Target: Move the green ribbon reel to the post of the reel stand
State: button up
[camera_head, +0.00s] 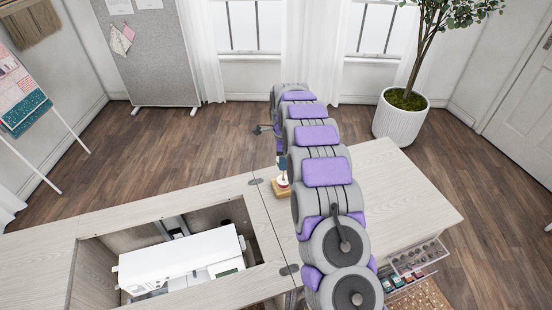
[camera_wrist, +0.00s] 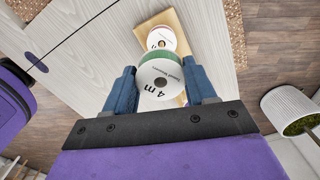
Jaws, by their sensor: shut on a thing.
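My gripper (camera_wrist: 158,72) is shut on the green ribbon reel (camera_wrist: 160,82), with one blue finger on each side. The reel has a white "4 m" face toward the wrist camera and a green rim. It overlaps the near part of the reel stand's wooden base (camera_wrist: 172,20); its height above the base is unclear. Another white-faced reel (camera_wrist: 161,38) sits at the other end of the base. In the head view the stand's base (camera_head: 281,191) is on the cabinet top, left of my arm, partly hidden by it. I cannot make out a bare post.
The pale wooden cabinet top (camera_head: 410,195) is clear to the right of my arm. A white sewing machine (camera_head: 180,258) sits in the open well at left. An open drawer with small items (camera_head: 415,262) juts out at lower right. A potted plant (camera_head: 400,118) stands behind.

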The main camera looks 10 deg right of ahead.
jog(key=shift+d, duration=0.55)
jog(key=shift+a+p, duration=0.5)
jog(key=shift+a, duration=1.15)
jog(key=shift+d+p, duration=0.35)
jog(key=shift+p, duration=0.25)
jog(key=shift+d, duration=0.15)
